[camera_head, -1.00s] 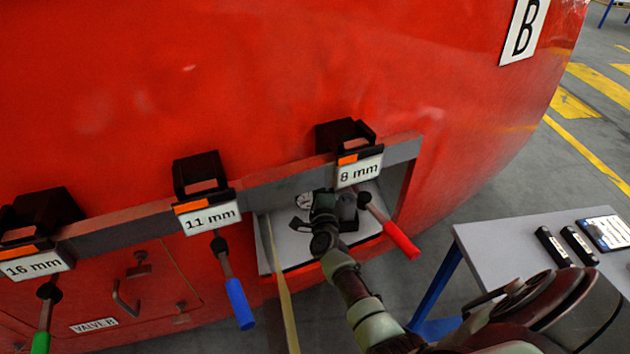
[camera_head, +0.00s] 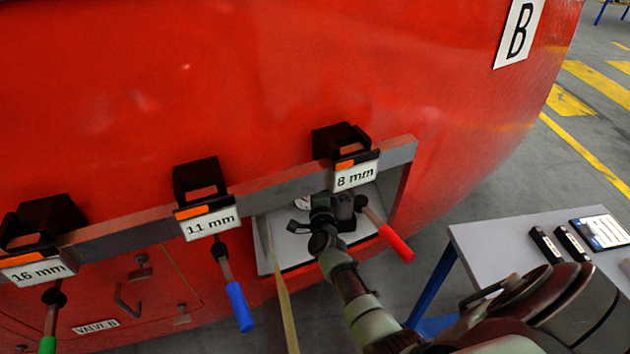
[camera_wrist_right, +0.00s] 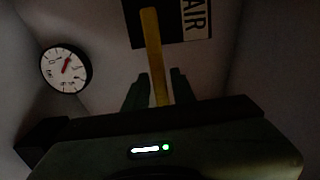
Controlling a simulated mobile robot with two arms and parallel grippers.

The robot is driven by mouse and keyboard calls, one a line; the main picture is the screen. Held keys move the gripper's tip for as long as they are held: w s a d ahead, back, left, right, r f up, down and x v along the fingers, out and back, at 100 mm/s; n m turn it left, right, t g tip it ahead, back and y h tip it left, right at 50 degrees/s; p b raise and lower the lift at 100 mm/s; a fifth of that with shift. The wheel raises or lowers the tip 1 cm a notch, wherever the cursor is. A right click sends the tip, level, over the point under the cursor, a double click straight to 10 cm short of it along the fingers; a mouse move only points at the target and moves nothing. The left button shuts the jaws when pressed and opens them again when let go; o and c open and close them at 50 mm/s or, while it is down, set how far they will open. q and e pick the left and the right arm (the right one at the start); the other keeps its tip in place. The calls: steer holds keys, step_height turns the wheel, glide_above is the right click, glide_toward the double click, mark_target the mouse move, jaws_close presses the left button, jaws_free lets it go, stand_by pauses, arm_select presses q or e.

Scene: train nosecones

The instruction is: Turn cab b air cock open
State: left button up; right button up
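The air cock's yellow lever (camera_wrist_right: 154,50) shows in the right wrist view, running down from a dark plate with an AIR label (camera_wrist_right: 195,15). My right gripper (camera_wrist_right: 158,88) is open, with one dark green finger on each side of the lever. Narrow gaps seem to show beside the lever; whether either finger touches it I cannot tell. In the head view my right gripper (camera_head: 322,203) reaches into the recess (camera_head: 285,252) in the red cab front under the B sign (camera_head: 520,35). It hides the lever there. My left gripper is not in view.
A round gauge with a red needle (camera_wrist_right: 66,69) is left of the lever. A red-handled tool (camera_head: 392,240) hangs under the 8 mm label, right of my wrist, and a blue-handled one (camera_head: 239,305) under 11 mm. A table (camera_head: 490,235) stands at right.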

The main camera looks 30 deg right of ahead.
steer(key=shift+o, duration=0.3)
steer(key=v, duration=0.7)
steer(key=shift+s+a, duration=0.2)
steer(key=shift+s, duration=0.15)
